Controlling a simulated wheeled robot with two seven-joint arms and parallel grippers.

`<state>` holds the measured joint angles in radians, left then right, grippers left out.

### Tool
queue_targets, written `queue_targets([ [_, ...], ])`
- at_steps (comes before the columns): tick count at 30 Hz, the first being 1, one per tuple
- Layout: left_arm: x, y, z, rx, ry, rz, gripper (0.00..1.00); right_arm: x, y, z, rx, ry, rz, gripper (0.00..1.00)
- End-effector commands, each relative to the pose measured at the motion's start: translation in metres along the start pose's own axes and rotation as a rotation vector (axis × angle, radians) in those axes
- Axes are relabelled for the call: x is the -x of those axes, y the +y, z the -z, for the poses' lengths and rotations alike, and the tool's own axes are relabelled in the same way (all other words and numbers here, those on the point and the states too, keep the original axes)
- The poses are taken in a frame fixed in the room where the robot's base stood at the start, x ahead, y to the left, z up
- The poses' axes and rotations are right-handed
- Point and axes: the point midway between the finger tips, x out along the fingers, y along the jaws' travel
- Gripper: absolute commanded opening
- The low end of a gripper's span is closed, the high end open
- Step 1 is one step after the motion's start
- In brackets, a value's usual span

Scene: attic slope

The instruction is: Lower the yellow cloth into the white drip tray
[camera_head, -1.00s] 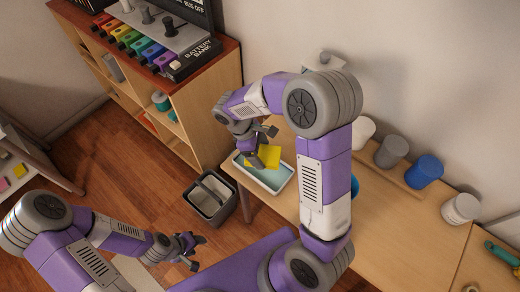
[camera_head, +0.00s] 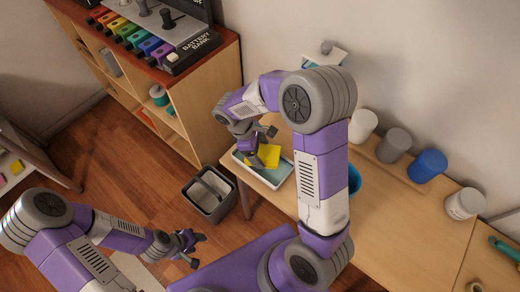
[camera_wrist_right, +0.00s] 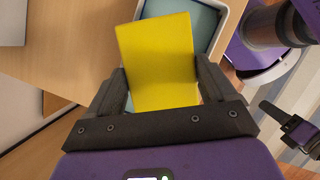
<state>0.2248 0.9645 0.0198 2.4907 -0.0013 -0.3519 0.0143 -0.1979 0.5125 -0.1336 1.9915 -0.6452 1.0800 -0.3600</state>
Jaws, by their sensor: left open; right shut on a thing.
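The yellow cloth (camera_head: 268,156) shows as a flat yellow piece, and it also fills the middle of the right wrist view (camera_wrist_right: 158,62). My right gripper (camera_head: 257,160) is shut on it. The cloth is over the white drip tray (camera_head: 283,181), which has a blue-green inside and sits on the left end of the wooden bench. In the right wrist view the tray's rim (camera_wrist_right: 222,30) shows behind the cloth. I cannot tell whether the cloth touches the tray floor. My left gripper (camera_head: 196,250) is open and empty, low at the left over the floor.
A grey bin (camera_head: 209,194) stands on the floor left of the bench. A wooden shelf (camera_head: 205,95) with a battery bank stands behind it. White, grey and blue jars (camera_head: 428,166) line the bench's back. A blue round thing (camera_head: 354,180) is partly hidden by my right arm.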

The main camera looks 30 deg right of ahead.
Motion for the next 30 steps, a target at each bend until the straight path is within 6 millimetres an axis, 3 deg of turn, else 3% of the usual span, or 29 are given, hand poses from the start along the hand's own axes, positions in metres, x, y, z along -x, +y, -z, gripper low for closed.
queue_targets([
  [30, -0.005, -0.002, 0.0, 0.0, 0.0, 0.0, 0.5, -0.01, 0.0, 0.004, 0.0, 0.0, 0.0, 0.54],
])
